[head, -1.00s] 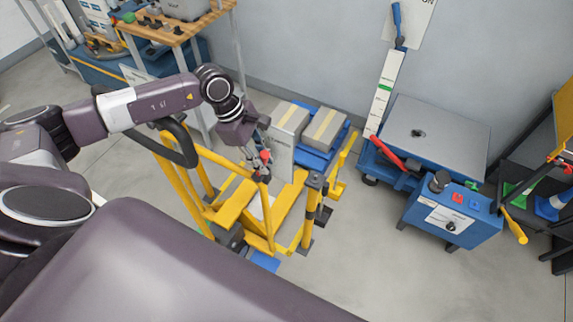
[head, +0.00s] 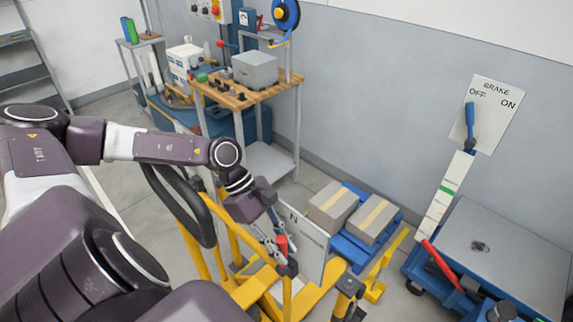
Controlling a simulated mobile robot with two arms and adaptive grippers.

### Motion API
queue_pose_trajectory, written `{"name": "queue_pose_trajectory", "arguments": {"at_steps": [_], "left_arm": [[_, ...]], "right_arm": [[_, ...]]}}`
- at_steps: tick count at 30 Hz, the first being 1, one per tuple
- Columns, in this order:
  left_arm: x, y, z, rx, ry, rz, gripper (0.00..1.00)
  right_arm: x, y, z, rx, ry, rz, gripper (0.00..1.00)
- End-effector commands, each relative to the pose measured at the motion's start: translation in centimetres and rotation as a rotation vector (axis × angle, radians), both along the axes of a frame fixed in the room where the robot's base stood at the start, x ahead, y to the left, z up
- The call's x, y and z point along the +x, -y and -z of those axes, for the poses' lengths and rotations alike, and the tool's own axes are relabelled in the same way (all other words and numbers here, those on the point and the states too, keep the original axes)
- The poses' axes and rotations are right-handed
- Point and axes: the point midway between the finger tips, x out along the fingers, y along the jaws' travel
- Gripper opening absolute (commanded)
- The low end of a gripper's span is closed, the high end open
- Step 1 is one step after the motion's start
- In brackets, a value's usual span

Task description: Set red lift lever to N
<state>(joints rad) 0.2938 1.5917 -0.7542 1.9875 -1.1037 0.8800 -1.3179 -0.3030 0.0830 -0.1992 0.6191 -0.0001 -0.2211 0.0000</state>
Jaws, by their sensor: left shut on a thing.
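My left gripper (head: 275,236) reaches down from the left and is shut on the red lift lever (head: 281,244). Only a small red part of the lever shows beside the fingers. The lever is on a yellow stacker-like frame (head: 187,238) with a black loop handle (head: 200,212). A pale plate (head: 311,249) with a letter that looks like N near its top left stands just right of the gripper. Its other marks are partly hidden, so I cannot tell the lever's setting. My right gripper is not in view.
Two cartons (head: 333,204) lie on a blue pallet (head: 395,232) behind the plate. A blue brake lever (head: 471,125) is on the wall at right, above a lift table (head: 510,255). A wooden bench (head: 243,99) stands behind. Grey floor is clear at left.

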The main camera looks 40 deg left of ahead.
Motion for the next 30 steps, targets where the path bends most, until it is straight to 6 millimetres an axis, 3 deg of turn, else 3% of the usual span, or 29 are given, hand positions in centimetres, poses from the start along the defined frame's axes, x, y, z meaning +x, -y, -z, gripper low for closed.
{"name": "queue_pose_trajectory", "arguments": {"at_steps": [9,10,12,23,30], "left_arm": [[0.0,0.0,-0.1,-0.001,0.001,0.001,0.00],[0.0,0.0,-0.1,-0.001,0.001,0.001,0.19],[0.0,0.0,0.0,-0.001,0.000,0.001,0.26],[-0.1,-0.3,-0.4,0.002,-0.001,0.001,0.26],[-0.5,-2.7,-3.7,0.007,-0.001,-0.003,0.26]], "right_arm": [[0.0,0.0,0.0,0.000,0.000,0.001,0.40],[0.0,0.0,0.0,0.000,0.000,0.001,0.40],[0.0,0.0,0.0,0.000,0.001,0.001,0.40],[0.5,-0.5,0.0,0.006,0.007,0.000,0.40],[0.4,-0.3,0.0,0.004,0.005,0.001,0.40]]}}
